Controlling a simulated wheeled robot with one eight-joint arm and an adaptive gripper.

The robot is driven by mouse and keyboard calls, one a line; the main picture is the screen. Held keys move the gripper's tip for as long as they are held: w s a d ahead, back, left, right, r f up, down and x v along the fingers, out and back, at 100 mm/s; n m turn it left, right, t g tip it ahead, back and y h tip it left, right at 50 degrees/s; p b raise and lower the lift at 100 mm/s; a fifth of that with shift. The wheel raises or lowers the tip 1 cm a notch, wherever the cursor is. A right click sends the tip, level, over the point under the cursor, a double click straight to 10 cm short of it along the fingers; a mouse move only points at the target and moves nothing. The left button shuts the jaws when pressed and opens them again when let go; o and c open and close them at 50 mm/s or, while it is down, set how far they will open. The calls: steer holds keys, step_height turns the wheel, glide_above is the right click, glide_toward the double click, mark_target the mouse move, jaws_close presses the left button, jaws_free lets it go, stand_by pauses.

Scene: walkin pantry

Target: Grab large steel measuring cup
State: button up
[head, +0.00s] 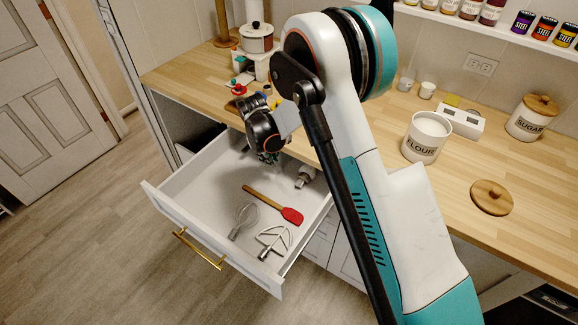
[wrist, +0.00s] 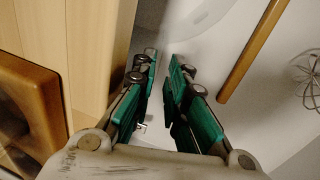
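My gripper (head: 268,157) reaches down into the back of the open white drawer (head: 170,207). In the wrist view its green-padded fingers (wrist: 165,62) stand a little apart, with a narrow gap and nothing clearly held between them. I cannot clearly pick out the large steel measuring cup. A pale rounded shape (wrist: 195,18) lies beyond the fingertips in the wrist view, and I cannot tell whether it is the cup. A small metallic object (head: 305,176) lies in the drawer right of my gripper; its kind is unclear. My arm hides part of the drawer.
In the drawer lie a red spatula (head: 290,214) with a wooden handle, a whisk (head: 244,218) and a flat beater (head: 272,240). The wooden counter (head: 390,122) overhangs the drawer's back. A flour canister (head: 426,138) and its lid (head: 491,197) stand on the counter.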

steer(key=x, duration=0.3)
steer(key=shift+f+b, duration=0.2)
steer(key=shift+b, duration=0.15)
steer(key=shift+r, duration=0.1)
jaws_close()
